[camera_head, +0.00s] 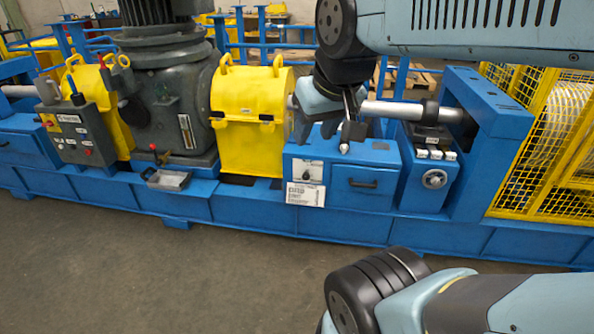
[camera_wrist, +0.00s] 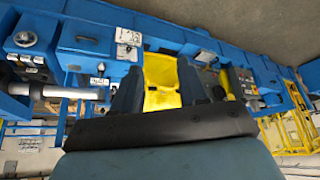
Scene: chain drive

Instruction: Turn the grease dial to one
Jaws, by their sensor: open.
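A small white dial plate with a dark pointer (camera_head: 307,170) is on the front of the blue cabinet, left of its drawer, above a printed sheet (camera_head: 305,194). A round silver dial (camera_head: 434,179) is on the blue box to the right; it also shows at the upper left of the wrist view (camera_wrist: 24,38). I cannot read which is the grease dial, or either setting. My gripper (camera_head: 344,140) is over the cabinet top, above and right of the plate, apart from both dials. In the wrist view its two dark fingers (camera_wrist: 158,85) are spread, with nothing between them.
The drawer (camera_head: 364,183) with a dark handle is shut. A steel shaft (camera_head: 393,109) runs behind my gripper. A yellow guard (camera_head: 247,120) stands to the left, and a yellow mesh cage (camera_head: 520,150) to the right. The floor in front (camera_head: 150,270) is clear.

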